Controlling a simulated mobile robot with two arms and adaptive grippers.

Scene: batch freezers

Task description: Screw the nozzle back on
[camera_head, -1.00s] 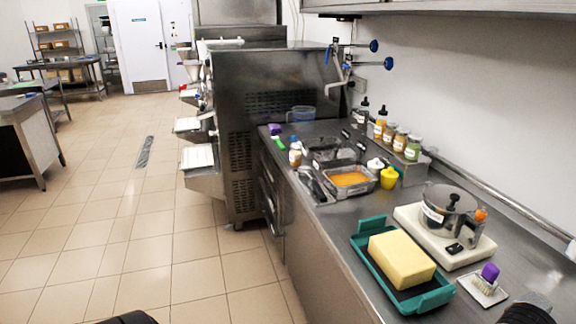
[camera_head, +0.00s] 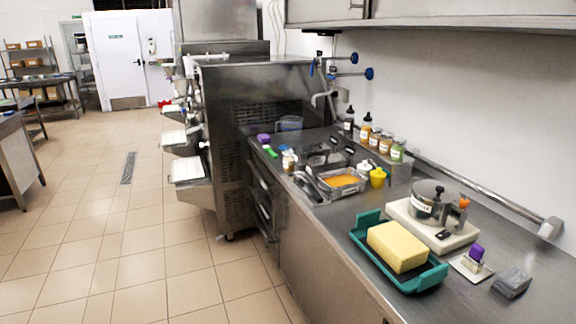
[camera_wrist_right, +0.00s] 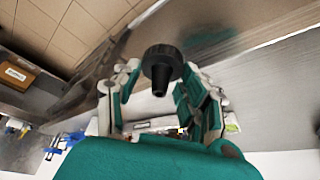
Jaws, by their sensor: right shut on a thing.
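In the right wrist view, a black nozzle (camera_wrist_right: 161,68) with a wide ridged collar and a tapered tip is between the fingers of my right gripper (camera_wrist_right: 160,88). The gripper has green pads and is shut on the nozzle. The tip points toward the palm in the picture. The head view shows neither gripper. The steel batch freezer (camera_head: 225,130) stands at the left end of the counter. The part that the nozzle fits cannot be made out.
The steel counter (camera_head: 330,245) carries a teal tray (camera_head: 433,278) with a yellow block (camera_head: 398,246), a white scale (camera_head: 455,241) with a steel pot (camera_head: 428,200), a purple-topped brush (camera_head: 476,255), and several bottles (camera_head: 384,142) at the wall. The tiled floor (camera_head: 110,240) is clear.

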